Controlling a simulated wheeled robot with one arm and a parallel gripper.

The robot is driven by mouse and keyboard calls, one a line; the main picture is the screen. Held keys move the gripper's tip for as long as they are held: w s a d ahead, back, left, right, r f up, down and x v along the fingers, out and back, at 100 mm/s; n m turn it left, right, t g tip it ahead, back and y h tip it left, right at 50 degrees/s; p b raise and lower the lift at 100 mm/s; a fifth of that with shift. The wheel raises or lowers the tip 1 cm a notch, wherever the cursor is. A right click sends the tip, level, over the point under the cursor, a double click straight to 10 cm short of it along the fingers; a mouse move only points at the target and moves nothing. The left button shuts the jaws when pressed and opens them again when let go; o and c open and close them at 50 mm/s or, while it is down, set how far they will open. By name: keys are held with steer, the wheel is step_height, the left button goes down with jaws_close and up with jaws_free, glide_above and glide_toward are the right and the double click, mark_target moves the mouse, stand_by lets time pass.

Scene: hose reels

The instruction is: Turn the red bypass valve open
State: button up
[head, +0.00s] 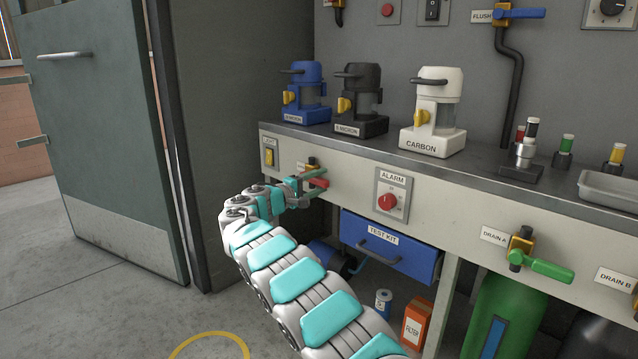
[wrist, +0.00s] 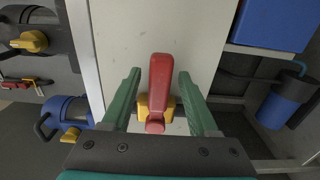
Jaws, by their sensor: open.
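The red bypass valve has a red lever handle (head: 319,183) on a brass-coloured body, mounted on the bench's front panel left of the ALARM dial in the head view. In the wrist view the red handle (wrist: 160,78) lies lengthwise between my two green fingers, with the yellow body (wrist: 142,108) partly behind it. My gripper (wrist: 158,74) is open, one finger on each side of the handle, with a visible gap on both sides. In the head view my gripper (head: 318,186) is at the handle, and its fingers partly hide the valve.
A switch (head: 269,156) and the ALARM dial (head: 388,201) flank the valve on the panel. The blue TEST KIT drawer (head: 390,247) is below right. Filter units, including the white CARBON unit (head: 434,115), stand on the bench above. Open floor lies to the left, before a grey door (head: 100,130).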

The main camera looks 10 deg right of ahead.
steer(key=shift+c, duration=0.2)
jaws_close()
stand_by(1.1)
